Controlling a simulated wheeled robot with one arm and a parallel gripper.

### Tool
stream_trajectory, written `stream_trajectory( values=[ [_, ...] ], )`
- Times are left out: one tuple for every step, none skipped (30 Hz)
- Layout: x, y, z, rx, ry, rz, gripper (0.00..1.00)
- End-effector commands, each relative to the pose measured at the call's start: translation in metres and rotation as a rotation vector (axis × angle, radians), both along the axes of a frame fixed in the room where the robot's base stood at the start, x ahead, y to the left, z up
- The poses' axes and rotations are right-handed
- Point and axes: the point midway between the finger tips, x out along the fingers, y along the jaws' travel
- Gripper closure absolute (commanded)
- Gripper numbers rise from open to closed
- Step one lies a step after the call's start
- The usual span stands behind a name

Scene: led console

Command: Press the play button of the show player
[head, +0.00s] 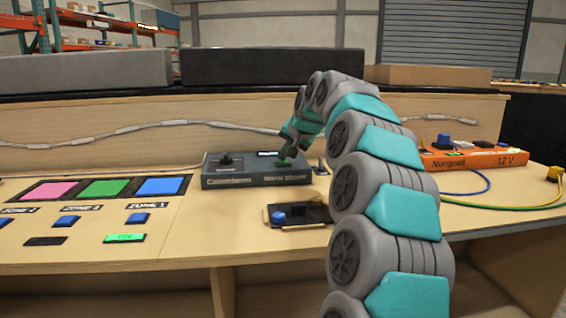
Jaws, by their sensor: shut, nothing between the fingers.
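The show player (240,182) is a low dark grey box with lettering on its front, standing on the wooden console in the middle of the head view. It has a black knob (225,160) on its top left and a small lit display (267,153) at its top back. A small green patch, perhaps the play button, shows at the top right, partly hidden by my fingers. My gripper (284,160) is shut and empty, pointing down at the right part of the show player's top. I cannot tell whether it touches the top.
Pink, green (104,188) and blue panels with zone switches (67,220) lie at the left. A small board with a blue knob (278,217) lies in front of the player. An orange 12 V supply (470,160) with cables stands at the right. A wooden back panel (90,122) rises behind.

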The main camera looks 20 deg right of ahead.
Motion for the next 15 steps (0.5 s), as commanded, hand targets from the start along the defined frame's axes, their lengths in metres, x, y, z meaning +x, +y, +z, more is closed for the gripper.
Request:
stream_trajectory(
  values=[
    [0.0,0.0,0.002,0.0,0.001,0.0,1.0],
    [0.0,0.0,0.003,0.0,0.001,0.001,1.0],
    [0.0,0.0,0.005,0.0,0.001,0.001,1.0],
    [0.0,0.0,0.007,0.0,0.0,0.0,1.0],
    [0.0,0.0,0.009,0.0,0.0,0.0,1.0],
    [0.0,0.0,0.011,0.0,0.0,0.0,1.0],
    [0.0,0.0,0.013,0.0,0.0,0.0,1.0],
    [0.0,0.0,0.014,0.0,0.0,0.0,1.0],
    [0.0,0.001,0.015,0.0,0.0,0.0,1.0],
    [0.0,0.001,0.016,0.0,0.001,0.001,1.0],
    [0.0,0.001,0.016,0.0,0.001,0.001,1.0],
    [0.0,0.001,0.016,0.0,0.001,0.001,1.0],
    [0.0,0.001,0.016,0.0,0.001,0.001,1.0],
    [0.0,0.001,0.016,0.0,0.001,0.001,1.0],
    [0.0,0.001,0.015,0.0,0.001,0.001,1.0]
  ],
)
